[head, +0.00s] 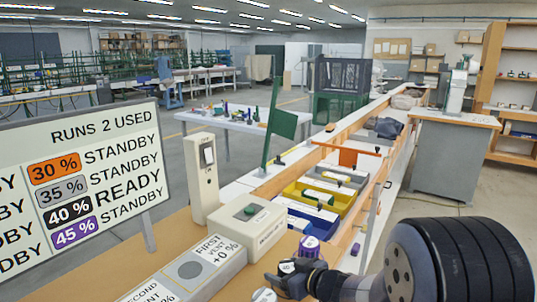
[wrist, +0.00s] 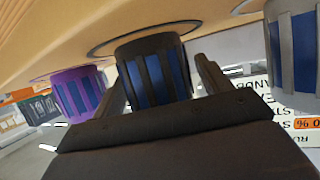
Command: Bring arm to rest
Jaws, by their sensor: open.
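My gripper (wrist: 160,78) is open in the wrist view, with one finger on each side of a black cylinder (wrist: 152,68) with blue stripes. Gaps show between the fingers and the cylinder. The cylinder stands on the wooden bench, with a ring mark around its base. In the head view my gripper (head: 300,283) is low at the front, by the black cylinder's pale top (head: 287,267). A purple cylinder (head: 310,246) stands just beyond it; it also shows in the wrist view (wrist: 78,92). A grey cylinder (wrist: 295,50) stands on the other side.
A sign (head: 80,180) at left reads READY beside 40 % and STANDBY beside the others. A box with a green button (head: 250,228) and a white switch post (head: 202,180) stand close by. Yellow (head: 315,197) and blue bins lie beyond. The aisle at right is clear.

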